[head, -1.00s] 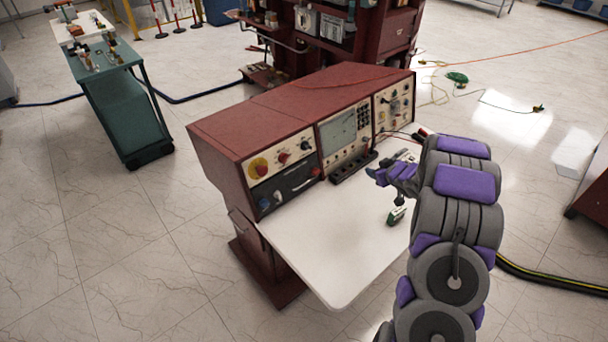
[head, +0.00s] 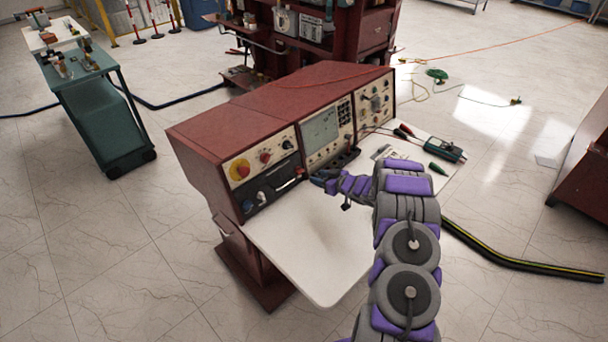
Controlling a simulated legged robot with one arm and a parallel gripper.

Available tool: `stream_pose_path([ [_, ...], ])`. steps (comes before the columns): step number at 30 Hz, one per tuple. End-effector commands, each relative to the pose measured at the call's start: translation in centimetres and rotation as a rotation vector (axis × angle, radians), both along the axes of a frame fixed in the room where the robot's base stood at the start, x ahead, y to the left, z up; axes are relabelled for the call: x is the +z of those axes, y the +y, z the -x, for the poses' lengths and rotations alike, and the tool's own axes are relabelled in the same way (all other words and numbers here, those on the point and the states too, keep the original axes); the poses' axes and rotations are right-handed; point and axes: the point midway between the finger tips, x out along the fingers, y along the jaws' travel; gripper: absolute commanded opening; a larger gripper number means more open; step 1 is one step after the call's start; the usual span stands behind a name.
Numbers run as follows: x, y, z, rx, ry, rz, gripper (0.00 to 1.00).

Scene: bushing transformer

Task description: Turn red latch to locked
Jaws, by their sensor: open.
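The dark red console (head: 235,105) stands in the middle with a sloped front panel. A small red part (head: 299,172) sits at the right end of the black lower-left panel (head: 272,185); it may be the red latch, but it is too small to tell its position. My gripper (head: 322,178) is open, just right of that red part and in front of the panel's lower edge. It appears apart from it, and nothing shows between the fingers. A red knob on yellow (head: 240,170) and smaller red knobs (head: 265,158) are above the black panel.
The white worktop (head: 305,240) is bare at front left. A green meter (head: 444,149), probe leads and small items lie at its right end. A green cart (head: 105,105) stands far left. A black-and-yellow hose (head: 520,262) lies on the floor at right.

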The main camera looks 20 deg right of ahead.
Motion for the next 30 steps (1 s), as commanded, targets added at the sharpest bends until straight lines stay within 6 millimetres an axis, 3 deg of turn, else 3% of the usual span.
stream_pose_path([
  [13,-2.7,2.2,-6.4,0.000,-0.005,0.003,0.47],
  [21,-3.5,2.9,-8.1,0.000,-0.002,0.003,0.47],
  [30,-3.6,3.0,-8.4,-0.001,-0.001,0.001,0.47],
])
